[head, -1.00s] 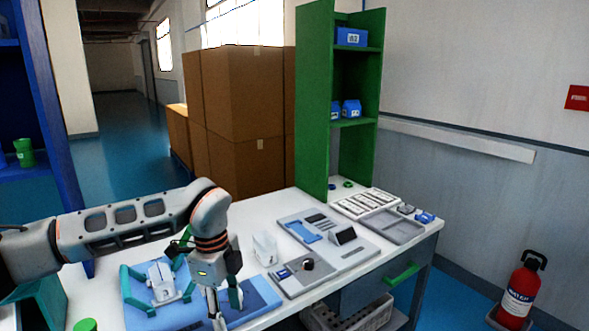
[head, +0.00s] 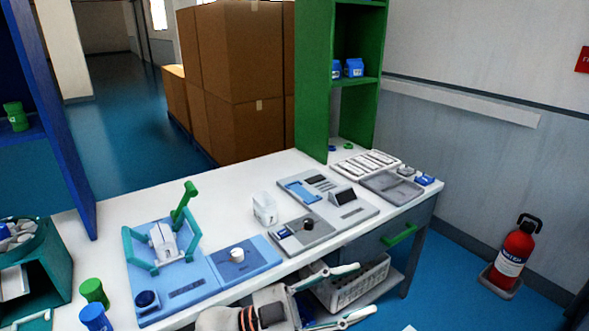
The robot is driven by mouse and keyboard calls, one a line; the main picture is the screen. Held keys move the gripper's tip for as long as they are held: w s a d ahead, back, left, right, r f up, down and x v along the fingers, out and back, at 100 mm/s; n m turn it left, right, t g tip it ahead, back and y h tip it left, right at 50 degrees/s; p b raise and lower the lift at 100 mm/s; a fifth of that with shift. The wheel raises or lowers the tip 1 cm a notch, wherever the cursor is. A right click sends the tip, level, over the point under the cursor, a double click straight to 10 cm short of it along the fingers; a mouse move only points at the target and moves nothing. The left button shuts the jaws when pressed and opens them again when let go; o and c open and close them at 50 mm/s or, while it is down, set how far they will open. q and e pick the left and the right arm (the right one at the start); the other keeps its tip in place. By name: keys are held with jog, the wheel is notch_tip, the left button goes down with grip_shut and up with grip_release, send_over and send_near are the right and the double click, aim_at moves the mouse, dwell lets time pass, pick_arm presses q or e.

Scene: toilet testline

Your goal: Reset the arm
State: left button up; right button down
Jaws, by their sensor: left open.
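My left gripper (head: 366,289) is low in the picture, in front of the table's front edge. Its two fingers are spread wide and point right, with nothing between them. My left arm shows only as a short piece at the bottom edge. A small white toilet-shaped part (head: 163,243) sits in the teal frame of the blue fixture (head: 200,280) on the table. A green lever (head: 184,202) stands up at the back of that fixture. My right gripper is not in view.
The white table (head: 225,205) also holds a white container (head: 265,208), a grey panel (head: 328,203) and trays at right. Green and blue cylinders (head: 95,293) stand at left. A grey basket (head: 348,288) lies behind the gripper's fingers. A fire extinguisher (head: 514,255) stands at right.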

pick_arm(q)
jog(key=w+a+f+n+t+y, duration=0.3)
jog(key=a+f+n+t+y, duration=0.3)
jog(key=a+f+n+t, duration=0.15)
jog(key=w+a+f+n+t+y, duration=0.2)
jog(key=a+f+n+t+y, duration=0.4)
jog(key=a+f+n, duration=0.15)
jog(key=s+a+f+n+g+y, duration=0.1)
jog(key=s+a+f+g+y, duration=0.1)
jog(key=s+a+f, duration=0.5)
jog(key=s+a+f+n+g+y, duration=0.1)
jog(key=s+a+f+g+y, duration=0.2)
jog(key=f, duration=1)
jog(key=s+a+y, duration=0.1)
jog(key=s+a, duration=0.2)
jog(key=a, duration=0.2)
jog(key=shift+s+f+g+y, duration=0.3)
jog(key=shift+s+g, duration=0.05)
jog(key=shift+s, duration=0.05)
